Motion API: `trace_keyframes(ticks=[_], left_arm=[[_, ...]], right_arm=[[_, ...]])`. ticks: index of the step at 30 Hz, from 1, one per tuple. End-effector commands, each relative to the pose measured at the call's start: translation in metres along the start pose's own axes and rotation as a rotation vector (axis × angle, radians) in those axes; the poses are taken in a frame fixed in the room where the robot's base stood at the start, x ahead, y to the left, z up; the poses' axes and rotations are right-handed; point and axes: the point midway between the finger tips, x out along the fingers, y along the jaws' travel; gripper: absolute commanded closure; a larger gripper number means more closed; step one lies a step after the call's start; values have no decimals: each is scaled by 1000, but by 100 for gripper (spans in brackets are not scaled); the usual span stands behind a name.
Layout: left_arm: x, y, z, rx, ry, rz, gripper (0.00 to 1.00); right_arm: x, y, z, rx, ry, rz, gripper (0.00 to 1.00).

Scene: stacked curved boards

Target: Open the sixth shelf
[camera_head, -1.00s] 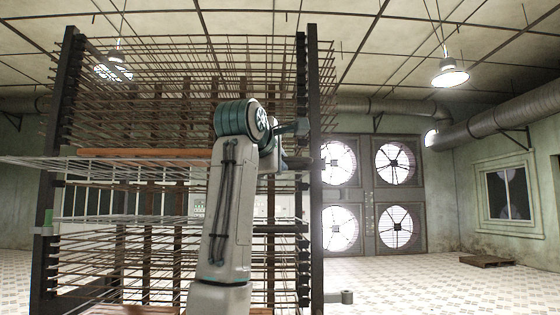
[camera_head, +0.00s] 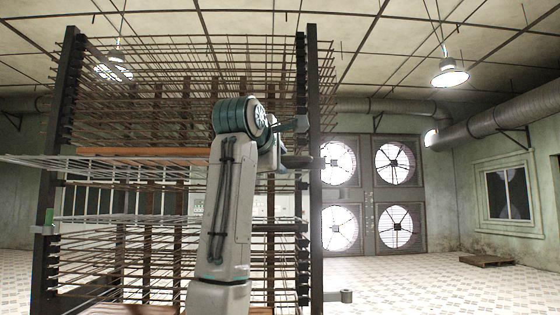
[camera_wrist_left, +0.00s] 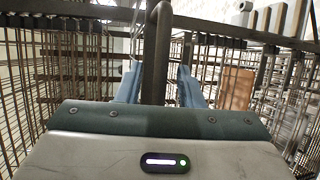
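A tall dark-framed rack (camera_head: 312,200) holds many stacked wire shelves (camera_head: 120,75). A white wire shelf (camera_head: 30,163) sticks out toward the left at mid height, with another below it. I cannot tell which level is the sixth. My left gripper (camera_head: 290,142) is at the rack's right side, partly hidden behind my own arm. In the left wrist view, its two blue fingers (camera_wrist_left: 160,88) stand apart on either side of a dark upright bar (camera_wrist_left: 157,45). I cannot tell if they touch it. My right gripper is not in view.
A brown board (camera_head: 140,152) lies in the rack near the white shelf. Wire grids surround the gripper in the wrist view. The tiled floor to the right is clear except for a low pallet (camera_head: 487,261). Fans (camera_head: 395,163) and a window (camera_head: 506,193) are on the far walls.

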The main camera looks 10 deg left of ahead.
Motion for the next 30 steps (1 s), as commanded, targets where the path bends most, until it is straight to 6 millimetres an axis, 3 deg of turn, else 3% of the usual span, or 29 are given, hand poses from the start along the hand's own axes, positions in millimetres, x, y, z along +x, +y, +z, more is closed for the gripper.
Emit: trace_keyframes(ticks=[9, 15, 21, 30], left_arm=[[-59, -4, -1, 0, 1, 6, 66], [-90, -3, 0, -1, 0, 1, 66], [-102, -2, 0, 0, 0, -1, 66], [-102, -1, 0, 0, 0, -1, 66]], right_arm=[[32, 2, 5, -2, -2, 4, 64], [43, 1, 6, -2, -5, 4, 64], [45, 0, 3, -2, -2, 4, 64], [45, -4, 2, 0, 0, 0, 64]])
